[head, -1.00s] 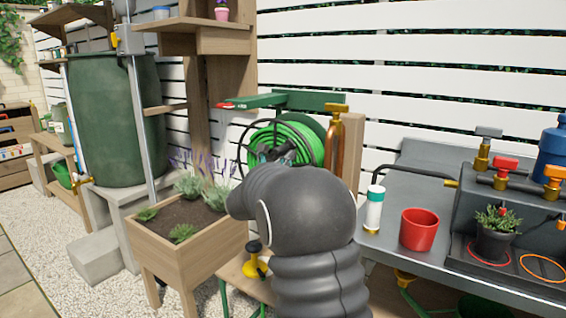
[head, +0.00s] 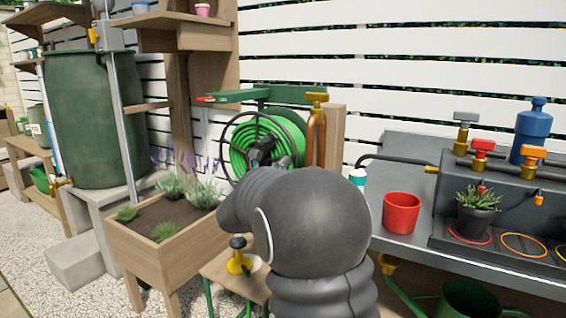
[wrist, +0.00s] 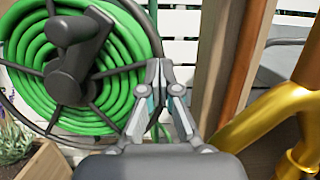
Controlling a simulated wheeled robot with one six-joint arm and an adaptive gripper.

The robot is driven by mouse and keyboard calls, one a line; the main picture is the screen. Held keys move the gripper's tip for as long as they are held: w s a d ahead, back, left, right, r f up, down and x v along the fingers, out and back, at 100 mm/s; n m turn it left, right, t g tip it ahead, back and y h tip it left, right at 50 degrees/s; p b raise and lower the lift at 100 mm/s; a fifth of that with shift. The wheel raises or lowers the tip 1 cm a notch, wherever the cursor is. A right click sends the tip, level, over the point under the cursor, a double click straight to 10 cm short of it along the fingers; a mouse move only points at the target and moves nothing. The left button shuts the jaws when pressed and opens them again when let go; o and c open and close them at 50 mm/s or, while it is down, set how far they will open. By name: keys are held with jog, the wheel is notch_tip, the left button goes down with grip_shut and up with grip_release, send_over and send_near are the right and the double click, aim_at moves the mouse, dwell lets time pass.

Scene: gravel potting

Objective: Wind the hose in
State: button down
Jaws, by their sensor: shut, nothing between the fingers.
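The hose reel carries a coiled green hose (head: 238,158) and has a dark spoked wheel. It hangs by the white fence, under a green bracket (head: 262,95). In the wrist view the green hose (wrist: 128,45) fills the upper left, behind the dark spokes. A dark grey crank with a knob (wrist: 68,30) stands out from the reel's hub. My gripper (wrist: 160,68) is shut and empty, to the right of the crank and near the reel's right rim. It looks apart from the crank. In the head view my dark arm hides the reel's lower part and most of my gripper.
A copper pipe with a brass tap (head: 317,125) stands right of the reel; its gold part (wrist: 245,125) is close in the wrist view. A wooden planter (head: 165,255) is lower left. A red pot (head: 401,213) stands on the grey bench at right.

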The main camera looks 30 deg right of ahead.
jog(key=v, duration=0.5)
jog(key=shift+s+a+r, duration=0.15)
jog(key=shift+s+r, duration=0.1)
jog(key=shift+s, duration=0.2)
jog(key=c, duration=1.7)
grip_release()
jog(key=shift+s+a, duration=0.15)
jog(key=o, duration=0.5)
jog(key=shift+a+f+b, duration=0.15)
jog(key=shift+a+b, duration=0.15)
jog(key=shift+b, duration=0.05)
jog(key=shift+c, duration=0.2)
jog(key=o, duration=0.3)
jog(key=shift+m+t+y, duration=0.3)
jog(key=shift+t, duration=0.2)
jog(key=a, duration=0.1)
jog(key=w+a+b, duration=0.1)
jog(key=a, duration=0.1)
jog(key=w+a+b, duration=0.1)
jog(key=shift+w+a+r, duration=0.1)
jog(key=shift+a+r, duration=0.15)
jog(key=shift+a, duration=0.15)
jog(key=m+g+y+b, duration=0.2)
send_near(263, 142)
jog(key=x, duration=0.8)
jog(key=w+x, duration=0.1)
jog(key=x, duration=0.3)
jog(key=shift+s+a+f, duration=0.1)
jog(key=shift+a+f, duration=0.25)
grip_shut()
